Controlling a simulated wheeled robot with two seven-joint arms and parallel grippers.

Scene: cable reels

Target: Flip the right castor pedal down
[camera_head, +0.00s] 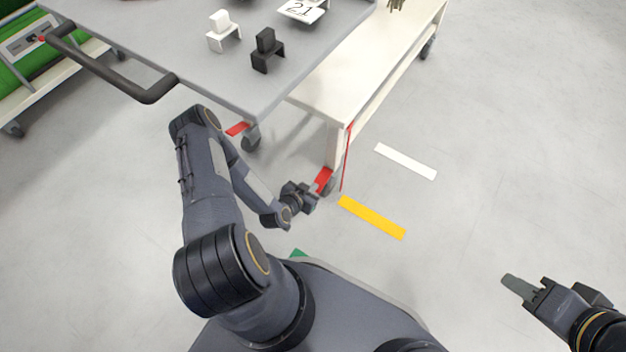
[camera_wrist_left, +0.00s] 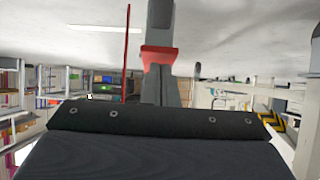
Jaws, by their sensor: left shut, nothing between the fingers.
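A red pedal (camera_head: 322,180) sits at the castor (camera_head: 331,186) under the near corner of the cream bench. It slopes, and I cannot tell whether it is up or down. My left gripper (camera_head: 311,195) is shut and empty, low by the floor, with its tips right at the pedal's near left side. I cannot tell whether they touch. The left wrist view shows the red pedal (camera_wrist_left: 159,58) straight ahead of the gripper. Another red pedal (camera_head: 237,128) is at the grey cart's castor. My right gripper (camera_head: 521,288) is empty over bare floor at lower right; its finger gap is unclear.
The grey cart top (camera_head: 180,50) overhangs above my left arm, with a dark handle (camera_head: 155,92) at its left. The cream bench (camera_head: 345,85) stands beside it. A thin red upright (camera_head: 347,155) is near the pedal. Yellow (camera_head: 371,216) and white (camera_head: 405,161) strips mark clear floor.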

